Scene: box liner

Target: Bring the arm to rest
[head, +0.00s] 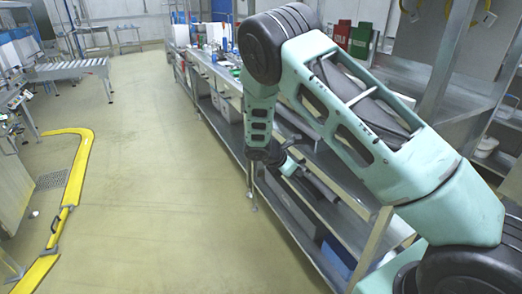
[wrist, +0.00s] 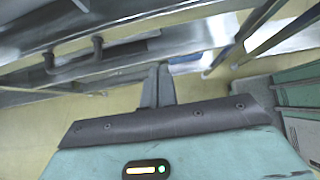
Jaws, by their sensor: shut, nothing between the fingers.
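My arm, teal with black joints, reaches from the lower right of the head view up and over to the middle. Its forearm hangs down beside the metal workbench (head: 213,70). My gripper (wrist: 158,68) shows in the wrist view with its two dark fingers close together and nothing between them. In the head view the gripper end is small and partly hidden by the arm, beside the bench's lower shelf.
The workbench carries bottles and small items at its far end. Red and green bins (head: 341,35) stand behind it. A yellow floor barrier (head: 78,165) and a roller conveyor (head: 72,69) are at the left. The floor (head: 150,190) between is clear.

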